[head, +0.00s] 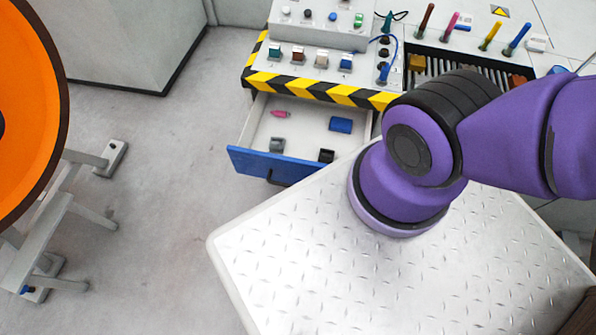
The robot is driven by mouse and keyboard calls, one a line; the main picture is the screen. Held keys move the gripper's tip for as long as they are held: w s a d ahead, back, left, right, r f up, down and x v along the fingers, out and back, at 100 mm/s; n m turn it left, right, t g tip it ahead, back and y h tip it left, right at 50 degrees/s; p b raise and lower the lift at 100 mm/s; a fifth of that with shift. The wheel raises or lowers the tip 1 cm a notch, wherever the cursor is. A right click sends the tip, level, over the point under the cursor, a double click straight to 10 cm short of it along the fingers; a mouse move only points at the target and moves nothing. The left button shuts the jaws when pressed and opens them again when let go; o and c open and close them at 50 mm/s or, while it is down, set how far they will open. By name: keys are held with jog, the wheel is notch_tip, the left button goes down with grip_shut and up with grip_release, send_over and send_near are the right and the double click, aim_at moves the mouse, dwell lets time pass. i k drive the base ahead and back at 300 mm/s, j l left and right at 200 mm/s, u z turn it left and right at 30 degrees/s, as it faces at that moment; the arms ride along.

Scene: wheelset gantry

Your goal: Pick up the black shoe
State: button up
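A small black block-like piece (326,155), which looks like the black shoe, lies in the open drawer (254,119), near the front right behind the blue drawer front (272,167). A dark grey piece of similar shape (277,145) lies to its left in the same drawer. My purple arm enters from the right and bends down to the right of the drawer. My gripper is outside the picture, so its state and what it may hold do not show.
The drawer also holds a blue block (341,124) and a small pink piece (280,114). Above it is a striped console (290,84) with buttons and coloured-handled tools. An orange wheel (25,110) on a grey stand is at left. Floor (165,180) between is clear.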

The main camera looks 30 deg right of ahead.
aim_at(326, 155)
jog(key=i+j+z, duration=0.1)
jog(key=j+z, duration=0.65)
jog(key=z, duration=0.15)
jog(key=j+z, duration=0.85)
jog(key=k+j+z, duration=0.2)
jog(key=z, duration=0.25)
jog(key=k+j+z, duration=0.2)
jog(key=j+z, duration=0.25)
